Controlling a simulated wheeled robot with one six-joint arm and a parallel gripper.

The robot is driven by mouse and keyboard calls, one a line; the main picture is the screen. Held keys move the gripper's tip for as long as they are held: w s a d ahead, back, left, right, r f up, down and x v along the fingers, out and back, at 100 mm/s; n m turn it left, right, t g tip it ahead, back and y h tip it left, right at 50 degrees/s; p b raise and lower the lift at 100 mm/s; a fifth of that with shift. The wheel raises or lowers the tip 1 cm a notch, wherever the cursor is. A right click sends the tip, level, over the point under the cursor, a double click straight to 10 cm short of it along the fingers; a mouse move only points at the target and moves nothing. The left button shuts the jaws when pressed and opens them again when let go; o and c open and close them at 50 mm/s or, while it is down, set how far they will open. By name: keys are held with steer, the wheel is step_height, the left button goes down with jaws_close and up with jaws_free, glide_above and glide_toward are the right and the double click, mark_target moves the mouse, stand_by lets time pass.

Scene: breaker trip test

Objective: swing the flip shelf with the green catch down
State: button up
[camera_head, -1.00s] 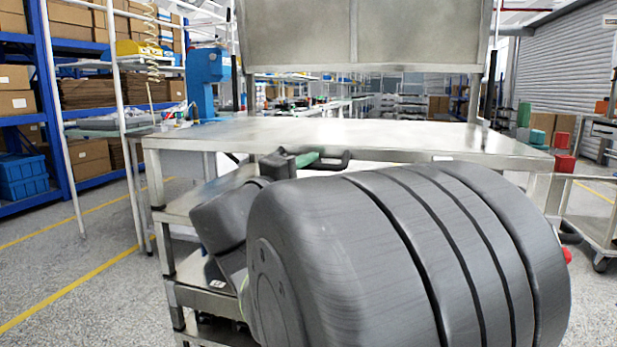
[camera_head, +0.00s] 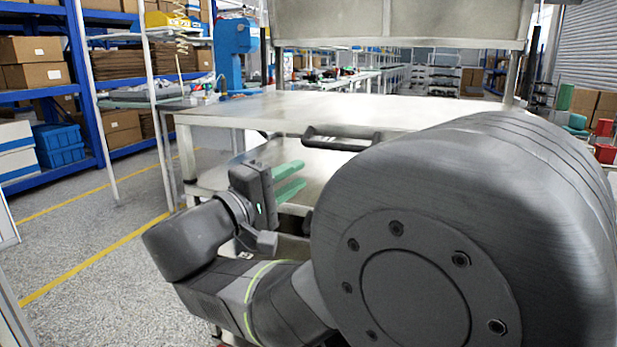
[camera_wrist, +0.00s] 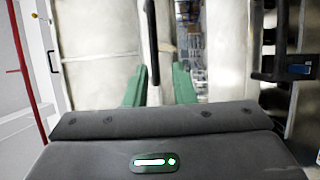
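My gripper (camera_head: 289,180) has two green fingers and is at the front of a metal bench (camera_head: 300,108). Its fingers are apart, with nothing visibly held. The wrist view shows both green fingertips (camera_wrist: 158,84) with a gap between them. A black handle (camera_head: 340,147) is at the bench's front edge, beyond and to the right of my gripper. In the wrist view, a dark narrow bar (camera_wrist: 152,45) appears beyond the fingers. I cannot pick out a flip shelf or a green catch for certain; my arm hides much of the bench's lower front.
The wrist view shows a black bracket-like part (camera_wrist: 275,70) with a blue patch at right and a red upright (camera_wrist: 24,85) at left. Blue racks with boxes (camera_head: 35,62) stand at left. Open floor (camera_head: 75,235) lies left of the bench.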

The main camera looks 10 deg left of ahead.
steer(key=shift+s+a+f, duration=0.1)
steer(key=shift+s+a, duration=0.3)
steer(key=shift+s, duration=0.15)
stand_by(0.6)
steer(key=b+x, duration=0.2)
steer(key=x, duration=0.7)
stand_by(0.5)
steer(key=shift+d, duration=0.1)
